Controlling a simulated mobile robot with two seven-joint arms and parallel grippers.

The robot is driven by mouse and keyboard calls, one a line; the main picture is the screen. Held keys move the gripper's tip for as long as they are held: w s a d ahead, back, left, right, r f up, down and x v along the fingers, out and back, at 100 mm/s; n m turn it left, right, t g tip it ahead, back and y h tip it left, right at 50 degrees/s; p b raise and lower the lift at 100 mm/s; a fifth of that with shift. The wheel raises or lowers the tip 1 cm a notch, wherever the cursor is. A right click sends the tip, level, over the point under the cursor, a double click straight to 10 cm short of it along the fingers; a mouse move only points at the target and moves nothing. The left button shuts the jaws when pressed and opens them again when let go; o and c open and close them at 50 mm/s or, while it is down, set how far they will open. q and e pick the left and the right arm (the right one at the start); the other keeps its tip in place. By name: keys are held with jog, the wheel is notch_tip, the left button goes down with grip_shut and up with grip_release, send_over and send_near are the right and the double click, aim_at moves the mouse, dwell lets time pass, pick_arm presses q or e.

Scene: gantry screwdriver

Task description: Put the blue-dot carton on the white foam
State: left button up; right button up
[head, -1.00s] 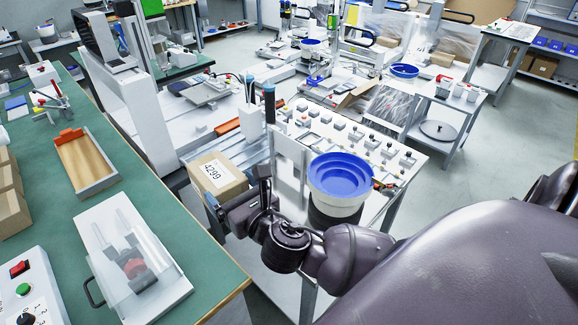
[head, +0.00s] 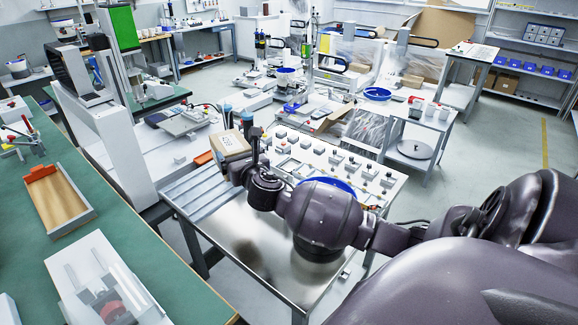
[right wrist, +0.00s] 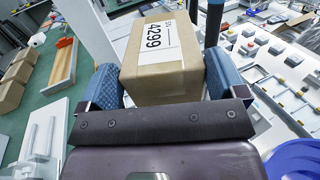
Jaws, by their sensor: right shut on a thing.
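A brown carton (head: 228,145) with a white label is held by my right gripper (head: 240,155) over the far end of the metal-topped table (head: 245,240). In the right wrist view the carton (right wrist: 165,80) sits between the two blue-padded fingers of the right gripper (right wrist: 163,82), and its label reads 4299. No blue dot shows on the faces in view. I cannot pick out the white foam for certain. My left gripper is not in view.
A green bench (head: 150,285) runs along the left, with a wooden tray (head: 60,203) on it. A white machine column (head: 108,140) stands between bench and table. A blue bowl (head: 330,184) is partly hidden behind my right arm. The front of the metal table is clear.

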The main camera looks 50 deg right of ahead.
jog(key=shift+w+d+r, duration=0.1)
jog(key=shift+w+d, duration=0.1)
jog(key=shift+d, duration=0.15)
notch_tip(320, 180, down, 20)
jog(key=b, duration=0.7)
jog(key=shift+r+b, duration=0.2)
jog(key=shift+b, duration=0.15)
jog(key=shift+f, duration=0.2)
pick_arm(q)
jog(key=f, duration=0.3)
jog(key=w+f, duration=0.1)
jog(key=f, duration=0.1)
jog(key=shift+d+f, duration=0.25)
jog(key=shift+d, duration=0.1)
pick_arm(e)
jog(key=shift+r, duration=0.15)
